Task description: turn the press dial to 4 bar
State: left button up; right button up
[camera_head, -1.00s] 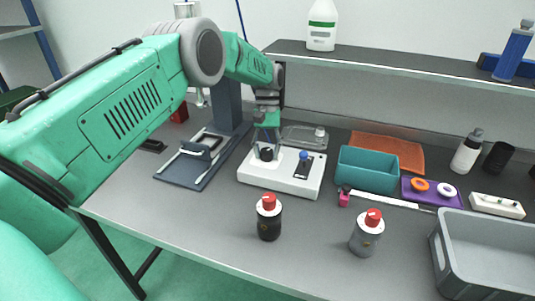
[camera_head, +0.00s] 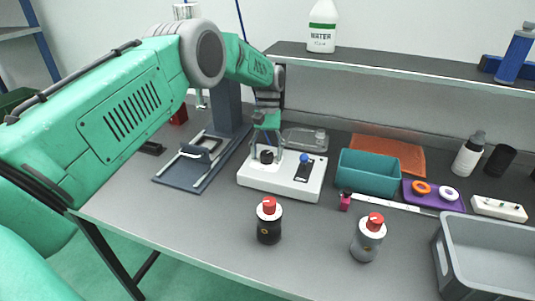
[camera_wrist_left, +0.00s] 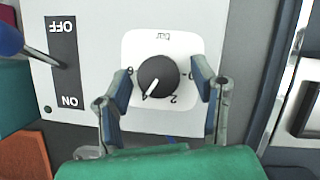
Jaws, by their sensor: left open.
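The black press dial (camera_head: 266,157) sits on the white control box (camera_head: 283,184) in the middle of the table. In the left wrist view the dial (camera_wrist_left: 157,77) has a white pointer line aimed down-left at the 4 mark, with the 2 mark to its right. My left gripper (camera_head: 267,146) is above the dial. In the left wrist view its open fingers (camera_wrist_left: 164,85) stand on either side of the dial, with gaps between them and the knob. My right gripper is out of view.
A blue-knobbed ON/OFF switch (camera_head: 304,158) is beside the dial. A teal bin (camera_head: 368,180) stands right of the box, a dark blue press frame (camera_head: 228,108) behind left. Two red-capped bottles (camera_head: 269,222) (camera_head: 368,239) stand in front. A grey crate (camera_head: 486,270) is at the right.

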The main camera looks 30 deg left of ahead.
aim_at(267, 152)
pick_arm(q)
jog(key=r, duration=0.9)
jog(key=shift+w+r, duration=0.2)
jog(key=shift+r, duration=0.15)
